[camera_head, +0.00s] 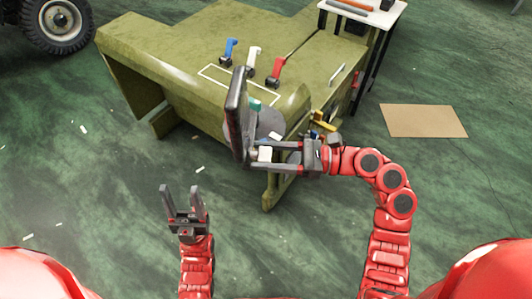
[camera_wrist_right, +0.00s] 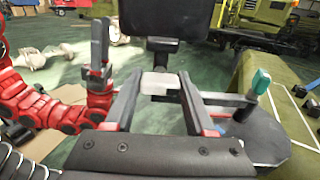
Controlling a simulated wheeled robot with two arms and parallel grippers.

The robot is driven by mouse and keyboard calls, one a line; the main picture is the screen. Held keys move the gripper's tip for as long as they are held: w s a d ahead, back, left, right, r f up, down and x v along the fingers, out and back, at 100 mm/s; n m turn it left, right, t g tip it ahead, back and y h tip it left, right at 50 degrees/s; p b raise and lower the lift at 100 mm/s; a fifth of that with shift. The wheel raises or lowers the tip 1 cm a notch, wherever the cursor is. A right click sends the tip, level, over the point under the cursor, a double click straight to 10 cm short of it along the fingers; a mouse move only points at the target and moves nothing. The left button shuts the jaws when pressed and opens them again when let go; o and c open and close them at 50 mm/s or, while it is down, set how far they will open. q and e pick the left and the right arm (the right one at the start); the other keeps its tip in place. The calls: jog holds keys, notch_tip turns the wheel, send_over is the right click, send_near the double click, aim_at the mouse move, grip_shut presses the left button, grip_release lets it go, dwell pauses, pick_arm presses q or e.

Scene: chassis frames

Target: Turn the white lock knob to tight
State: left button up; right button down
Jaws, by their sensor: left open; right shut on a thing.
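The white lock knob (camera_head: 265,153) is a small pale block beside the black upright panel (camera_head: 236,115) on the near side of the olive chassis. My right gripper (camera_head: 258,157) is around the knob, one finger on each side, shut on it. In the right wrist view the knob (camera_wrist_right: 155,84) sits between the fingertips (camera_wrist_right: 161,80), with the panel (camera_wrist_right: 152,18) behind it. I cannot tell the knob's setting.
Blue (camera_head: 229,50), white (camera_head: 252,58) and red (camera_head: 275,70) levers stand on the olive chassis (camera_head: 180,50). A teal-topped lever (camera_head: 255,104) and a grey round plate (camera_head: 269,122) are close behind my right gripper. A brown board (camera_head: 422,120) lies at right. Left floor is mostly clear.

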jog(key=m, duration=0.3)
jog(key=shift+m, duration=0.4)
jog(key=m+p, duration=0.1)
jog(key=m, duration=0.3)
jog(key=shift+m, duration=0.3)
jog(key=m+p, duration=0.3)
jog(key=m, duration=0.3)
jog(key=shift+r, duration=0.1)
jog(key=shift+m+p, duration=1.05)
jog(key=shift+m, duration=0.65)
jog(key=shift+c, duration=1.2)
grip_release()
jog(key=shift+d, duration=0.1)
